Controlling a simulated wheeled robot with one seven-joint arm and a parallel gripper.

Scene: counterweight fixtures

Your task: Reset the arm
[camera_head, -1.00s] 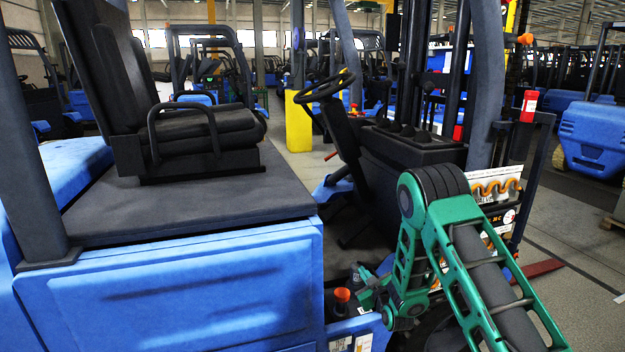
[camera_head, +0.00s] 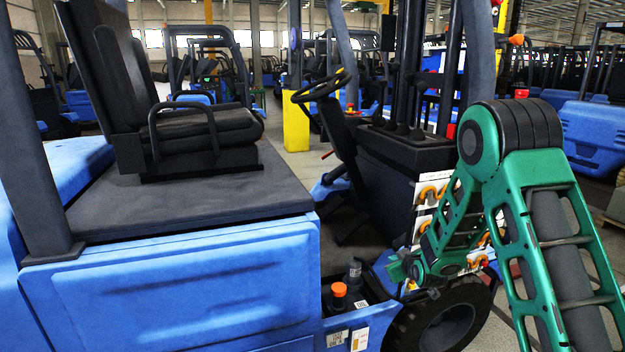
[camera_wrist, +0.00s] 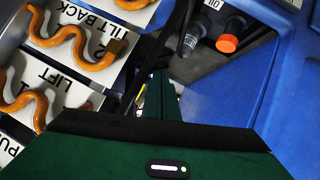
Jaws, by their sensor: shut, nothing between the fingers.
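My green arm stands bent at the right of the head view, its elbow high and its forearm reaching down to the left. My gripper (camera_head: 394,271) is at the forearm's end, beside the forklift's front wheel and right of two bottles. It is small there. In the wrist view my gripper (camera_wrist: 158,96) shows as narrow fingers, shut with nothing visible between them. They lie between the white label plates and the bottles. I cannot tell whether it touches anything.
A blue forklift (camera_head: 170,290) fills the left and middle, with a black seat (camera_head: 200,130) and steering wheel (camera_head: 323,87). An orange-capped bottle (camera_wrist: 228,43) and a grey-capped bottle (camera_wrist: 188,44) sit in its recess. Plates marked TILT BACK (camera_wrist: 75,14) and LIFT (camera_wrist: 45,78) carry orange wavy pieces.

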